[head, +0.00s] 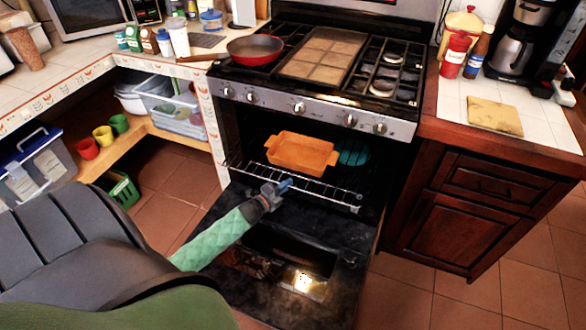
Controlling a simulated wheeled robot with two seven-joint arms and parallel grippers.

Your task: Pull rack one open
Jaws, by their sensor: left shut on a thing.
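The oven door (225,240) hangs open and low in front of the stove. A wire rack (325,190) sits in the oven and its front edge shows at the opening. An orange baking dish (302,152) rests on the rack, with a teal round item (353,153) to its right. My left gripper (284,186), on an arm with a green quilted sleeve, is shut on the front edge of the rack, left of its middle. The fingertips partly hide the wire there. My right gripper is not in view.
A red pan (256,49) sits on the stove top at the left. A dark wood cabinet (465,205) stands close to the right of the oven. Open shelves with bins and cups (103,135) are at the left. Tiled floor (500,265) is clear at the lower right.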

